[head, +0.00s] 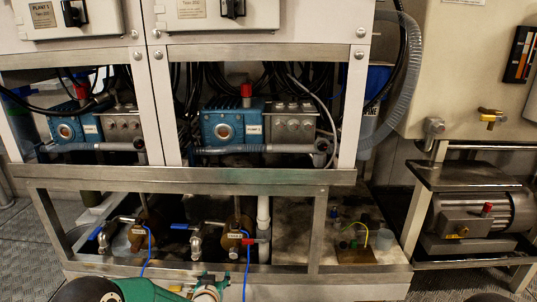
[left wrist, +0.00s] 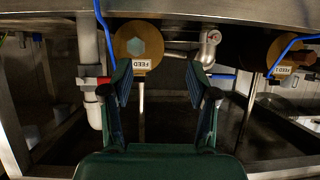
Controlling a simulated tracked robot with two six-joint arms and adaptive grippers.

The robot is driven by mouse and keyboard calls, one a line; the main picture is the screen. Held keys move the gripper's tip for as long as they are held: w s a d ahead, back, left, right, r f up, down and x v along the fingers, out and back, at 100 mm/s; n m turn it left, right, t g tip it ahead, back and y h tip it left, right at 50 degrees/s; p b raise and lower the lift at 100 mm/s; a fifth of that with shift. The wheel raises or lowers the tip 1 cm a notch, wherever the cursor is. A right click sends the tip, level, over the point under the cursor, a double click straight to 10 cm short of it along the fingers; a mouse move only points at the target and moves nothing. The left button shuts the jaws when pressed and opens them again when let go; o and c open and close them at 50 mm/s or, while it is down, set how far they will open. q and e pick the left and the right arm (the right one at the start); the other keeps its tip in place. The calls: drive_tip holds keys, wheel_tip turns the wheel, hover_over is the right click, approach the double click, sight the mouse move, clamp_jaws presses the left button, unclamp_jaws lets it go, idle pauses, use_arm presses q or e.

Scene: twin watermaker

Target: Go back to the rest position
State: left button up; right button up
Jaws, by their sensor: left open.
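My left gripper (head: 212,287) shows at the bottom of the head view, in front of the lower frame of the machine, with my green arm coming in from the left. In the left wrist view the left gripper (left wrist: 160,82) has its two dark green fingers spread wide, with nothing between them. Beyond the fingers is a brass-coloured round fitting (left wrist: 138,46) with a hexagon and a FEED label, seen upside down. The gripper appears apart from it. My right gripper is in neither view.
A steel rail (head: 180,178) crosses above the lower bay. The bay holds valves with blue handles, a red-handled valve (left wrist: 92,83) on a white pipe and thin blue hoses (head: 247,262). Blue pumps (head: 222,125) sit above. A motor (head: 478,215) stands at right.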

use_arm(q)
drive_tip(key=s+f+g+h, duration=0.1)
drive_tip(key=s+f+g, duration=0.2)
drive_tip(key=s+f, duration=0.55)
drive_tip(key=s+f+g+h, duration=0.1)
drive_tip(key=s+f+g, duration=0.3)
drive_tip(key=s, duration=0.7)
drive_tip(key=s+d+f+n+g+h, duration=0.1)
drive_tip(key=s+d+g, duration=0.2)
drive_tip(key=s, duration=0.7)
drive_tip(key=s+d+f+g+h, duration=0.1)
drive_tip(key=s+d+f+g, duration=0.15)
drive_tip(key=s, duration=0.65)
wheel_tip(320, 180, up, 39)
drive_tip(key=p, duration=3.8)
drive_tip(key=shift+w+n+p, duration=0.15)
drive_tip(key=shift+n+p, duration=0.15)
drive_tip(key=shift+p, duration=0.1)
drive_tip(key=shift+f, duration=0.1)
drive_tip(key=c, duration=0.3)
drive_tip(key=shift+c, duration=0.2)
